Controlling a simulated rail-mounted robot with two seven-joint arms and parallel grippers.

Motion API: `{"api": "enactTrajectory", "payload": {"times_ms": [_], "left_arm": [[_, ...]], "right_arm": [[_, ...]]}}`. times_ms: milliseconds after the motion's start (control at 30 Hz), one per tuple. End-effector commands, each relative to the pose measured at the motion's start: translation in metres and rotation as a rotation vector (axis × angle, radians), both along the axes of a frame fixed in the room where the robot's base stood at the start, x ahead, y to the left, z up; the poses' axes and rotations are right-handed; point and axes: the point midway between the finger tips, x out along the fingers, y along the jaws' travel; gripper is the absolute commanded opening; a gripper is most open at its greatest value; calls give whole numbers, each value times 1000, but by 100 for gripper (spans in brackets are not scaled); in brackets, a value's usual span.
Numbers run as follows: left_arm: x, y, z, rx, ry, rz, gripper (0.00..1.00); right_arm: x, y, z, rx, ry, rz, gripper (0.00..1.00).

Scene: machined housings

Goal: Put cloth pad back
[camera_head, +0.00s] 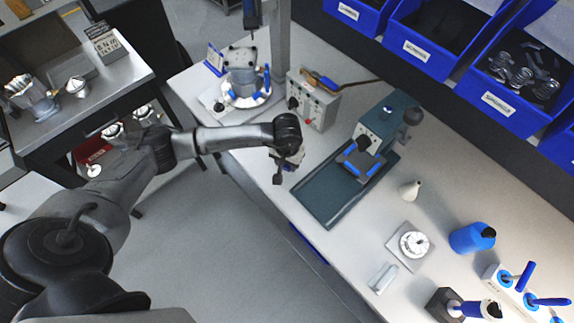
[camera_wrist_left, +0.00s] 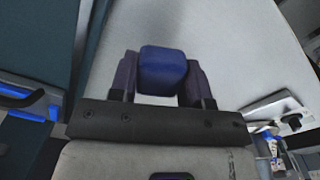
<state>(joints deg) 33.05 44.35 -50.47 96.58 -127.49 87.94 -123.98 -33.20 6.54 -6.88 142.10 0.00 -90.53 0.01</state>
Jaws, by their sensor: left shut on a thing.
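My left gripper (camera_head: 283,170) hangs over the front edge of the white bench, left of the green base plate. In the left wrist view the gripper (camera_wrist_left: 163,78) is shut on a dark blue block with rounded edges, which looks like the cloth pad (camera_wrist_left: 163,68). The block sits between the two fingers and sticks out a little beyond them. In the head view the pad is too small and dark to tell from the gripper. My right gripper is not in view.
A green press fixture (camera_head: 325,199) stands right of the gripper, with a grey control box (camera_head: 322,104) behind it. A white cone (camera_head: 410,189), a square plate with a dial (camera_head: 396,240) and a blue bottle (camera_head: 468,238) stand further right. Blue bins (camera_head: 421,52) line the back.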

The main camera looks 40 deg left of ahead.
Motion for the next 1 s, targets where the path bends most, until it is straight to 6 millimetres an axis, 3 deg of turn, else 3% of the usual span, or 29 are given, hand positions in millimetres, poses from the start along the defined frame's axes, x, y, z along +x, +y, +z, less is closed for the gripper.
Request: {"api": "enactTrajectory", "payload": {"times_ms": [200, 633, 667, 900, 1000], "left_arm": [[-1, -1, -28, -1, 3, 0, 14], [0, 0, -34, 1, 1, -1, 14], [0, 0, -33, 1, 1, -1, 46], [0, 0, -32, 1, 1, -1, 69], [0, 0, -32, 1, 1, 0, 69]], "right_arm": [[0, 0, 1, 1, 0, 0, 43], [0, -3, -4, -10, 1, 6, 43], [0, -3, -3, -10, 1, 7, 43], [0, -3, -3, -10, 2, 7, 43], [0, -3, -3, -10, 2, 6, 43]]}}
